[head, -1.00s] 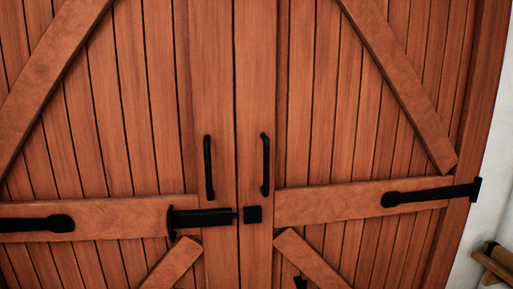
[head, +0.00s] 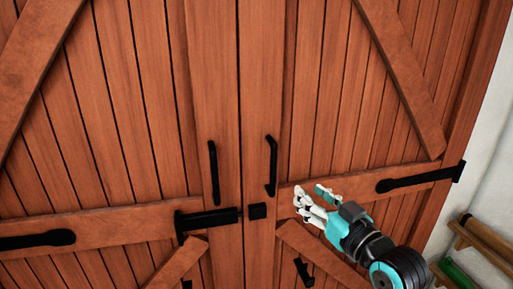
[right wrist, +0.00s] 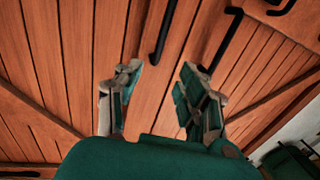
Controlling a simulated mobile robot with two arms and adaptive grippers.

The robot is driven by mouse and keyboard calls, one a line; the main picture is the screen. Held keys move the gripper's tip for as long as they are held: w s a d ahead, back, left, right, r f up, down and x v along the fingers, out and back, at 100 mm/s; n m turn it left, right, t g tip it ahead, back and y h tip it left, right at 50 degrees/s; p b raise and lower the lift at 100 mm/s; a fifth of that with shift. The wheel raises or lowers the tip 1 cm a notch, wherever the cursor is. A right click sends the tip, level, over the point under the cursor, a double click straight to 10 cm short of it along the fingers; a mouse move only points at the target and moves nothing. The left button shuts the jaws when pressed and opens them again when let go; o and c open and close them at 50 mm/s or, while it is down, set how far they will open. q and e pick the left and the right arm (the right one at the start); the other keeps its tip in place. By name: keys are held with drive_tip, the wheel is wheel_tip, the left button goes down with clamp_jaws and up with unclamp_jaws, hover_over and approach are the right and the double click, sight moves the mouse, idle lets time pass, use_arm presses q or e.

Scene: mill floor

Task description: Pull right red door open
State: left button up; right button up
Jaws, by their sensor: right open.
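The right red door (head: 335,100) is a plank door that meets the left door (head: 140,110) at a vertical seam, with no visible gap. Its black upright handle (head: 271,165) is just right of the seam. My right gripper (head: 312,198) is open and empty, to the right of and slightly below that handle, in front of the cross board. In the right wrist view, the open fingers (right wrist: 161,74) point at the planks, with black bars beyond them; I cannot tell which bar is which handle. My left gripper is not in view.
The left door's black handle (head: 213,172) is left of the seam. A black sliding bolt (head: 208,219) points toward a black block (head: 257,211) on the right door. A black hinge strap (head: 420,177) and a wooden rack (head: 485,240) by the white wall are at right.

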sight(275, 160)
drive_tip(key=p+x, duration=0.1)
drive_tip(key=x, duration=0.4)
drive_tip(key=p+x, duration=0.2)
drive_tip(key=x, duration=0.4)
drive_tip(key=r+p+x, duration=0.1)
drive_tip(key=p+x, duration=0.1)
drive_tip(key=x, duration=0.4)
drive_tip(key=shift+a, duration=0.1)
clamp_jaws()
drive_tip(key=shift+f, duration=0.1)
